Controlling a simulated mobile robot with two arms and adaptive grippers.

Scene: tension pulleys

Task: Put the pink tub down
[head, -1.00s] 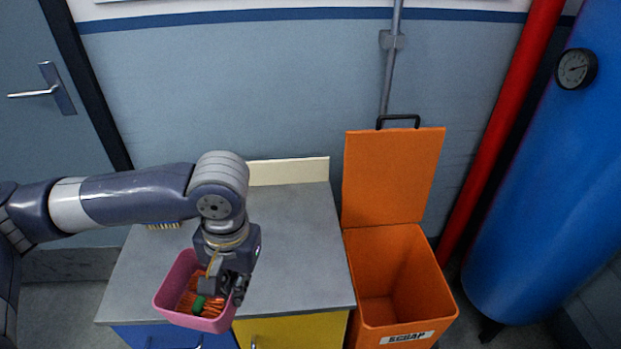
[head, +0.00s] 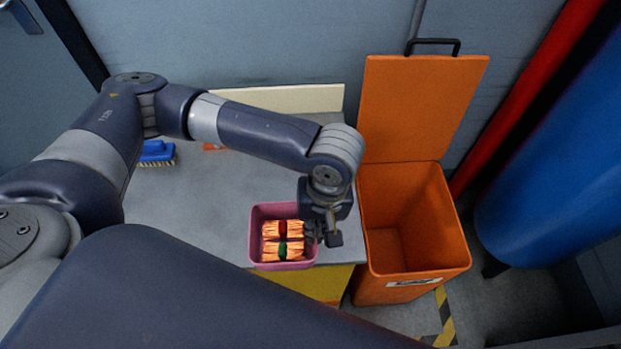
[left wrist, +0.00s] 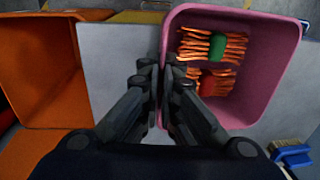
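The pink tub (head: 256,236) is over the front right part of the grey counter (head: 205,195), close to the front edge. It looks roughly level and holds orange bundles, one with a red band (head: 282,229) and one with a green band (head: 281,250). My left gripper (head: 322,236) is at the tub's right wall. In the left wrist view my gripper fingers (left wrist: 160,95) pinch the near wall of the tub (left wrist: 262,85). I cannot tell whether the tub's base touches the counter. My right gripper is not in view.
An open orange scrap bin (head: 432,235) with its lid raised stands directly right of the counter. A blue brush (head: 155,152) lies at the counter's back left. A small orange-red item (head: 213,147) lies behind my arm. The counter's middle is clear.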

